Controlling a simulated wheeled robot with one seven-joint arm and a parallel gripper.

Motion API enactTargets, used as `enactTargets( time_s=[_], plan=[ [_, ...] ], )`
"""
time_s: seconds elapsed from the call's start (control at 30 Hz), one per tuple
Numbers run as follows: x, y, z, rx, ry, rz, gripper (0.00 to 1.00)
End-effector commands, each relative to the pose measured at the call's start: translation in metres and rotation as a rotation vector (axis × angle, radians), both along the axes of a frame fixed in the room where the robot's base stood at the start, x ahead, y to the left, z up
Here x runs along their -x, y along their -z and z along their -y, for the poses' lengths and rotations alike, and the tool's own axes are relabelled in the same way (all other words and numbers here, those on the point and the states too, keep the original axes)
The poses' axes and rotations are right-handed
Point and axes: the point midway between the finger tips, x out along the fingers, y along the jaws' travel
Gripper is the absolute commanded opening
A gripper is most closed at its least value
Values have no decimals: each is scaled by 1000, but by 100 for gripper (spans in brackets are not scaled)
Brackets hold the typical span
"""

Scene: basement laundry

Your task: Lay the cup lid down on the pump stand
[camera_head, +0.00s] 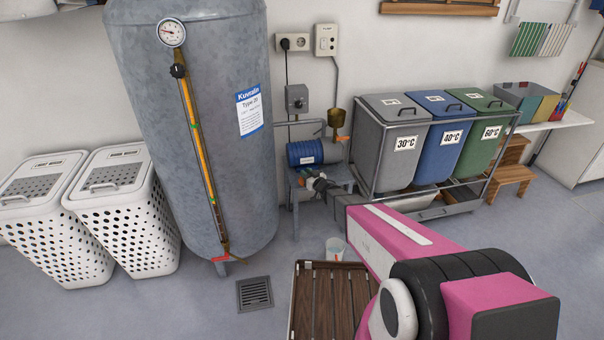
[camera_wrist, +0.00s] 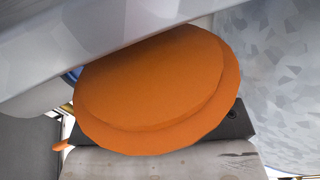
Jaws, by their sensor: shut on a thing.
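The cup lid, an orange round disc (camera_wrist: 165,95), fills the middle of the wrist view, with a stepped rim. My gripper (camera_head: 319,183) is shut on it; the fingers are mostly hidden in the wrist view. The pump stand, a small grey metal table (camera_head: 337,174), stands between the tank and the bins, carrying a blue pump (camera_head: 306,152). In the head view my gripper is at the stand's front, in front of the pump.
A large grey tank (camera_head: 200,120) stands left of the stand. A rack of lidded bins (camera_head: 422,140) stands right of it. A white cup-like container (camera_head: 336,248) is on the floor by a slatted wooden board (camera_head: 327,300).

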Motion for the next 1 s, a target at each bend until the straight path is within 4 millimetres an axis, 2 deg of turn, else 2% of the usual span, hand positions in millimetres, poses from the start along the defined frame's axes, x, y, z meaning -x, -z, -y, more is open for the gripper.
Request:
enactTargets(
  time_s=[0.23,0.37,0.73,0.77,0.8,0.83,1.0],
  plan=[
    [-35,1,-26,-1,0,1,0],
    [-31,16,-24,1,1,-1,0],
    [-30,18,-24,0,0,0,0],
    [-30,18,-23,0,0,0,29],
    [-30,18,-23,0,0,0,42],
    [-30,18,-23,0,0,0,48],
    [-30,18,-23,0,0,0,48]
  ],
)
